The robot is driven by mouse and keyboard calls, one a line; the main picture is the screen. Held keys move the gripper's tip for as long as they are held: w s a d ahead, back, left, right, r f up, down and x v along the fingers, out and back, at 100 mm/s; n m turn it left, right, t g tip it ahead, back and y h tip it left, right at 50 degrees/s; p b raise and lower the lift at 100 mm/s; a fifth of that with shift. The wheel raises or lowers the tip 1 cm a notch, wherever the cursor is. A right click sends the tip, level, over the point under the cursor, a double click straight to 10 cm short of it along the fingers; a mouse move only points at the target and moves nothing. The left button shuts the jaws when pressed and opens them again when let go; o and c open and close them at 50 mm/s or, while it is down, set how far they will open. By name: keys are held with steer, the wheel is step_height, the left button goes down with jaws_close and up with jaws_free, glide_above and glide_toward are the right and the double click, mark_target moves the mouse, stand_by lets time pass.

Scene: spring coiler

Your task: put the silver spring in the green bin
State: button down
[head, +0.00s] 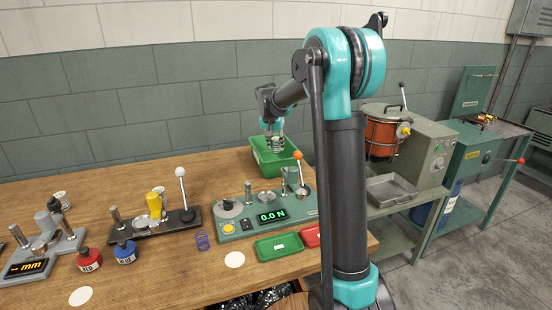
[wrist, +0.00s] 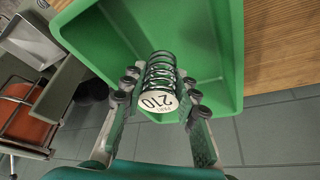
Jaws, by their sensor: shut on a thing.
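The silver spring (wrist: 160,72) is a dark metallic coil with a white end tag reading 210, held between the two fingers of my gripper (wrist: 156,98). In the wrist view the spring lies against the inside of the green bin (wrist: 215,25) as background. In the head view my gripper (head: 275,138) is over the green bin (head: 262,165), which stands at the back right of the wooden table. I cannot tell whether the spring touches the bin.
A spring tester (head: 262,220) reading 0.0 N stands in front of the bin, its orange-knobbed lever (head: 298,156) close by. A green tray (head: 278,246) and a red tray (head: 310,236) lie at the front.

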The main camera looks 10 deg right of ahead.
mark_target(275, 153)
steer(key=shift+f, duration=3.2)
steer(key=shift+f, duration=0.1)
steer(key=c, duration=1.2)
jaws_free()
steer(key=shift+o, duration=0.2)
steer(key=v, duration=1.2)
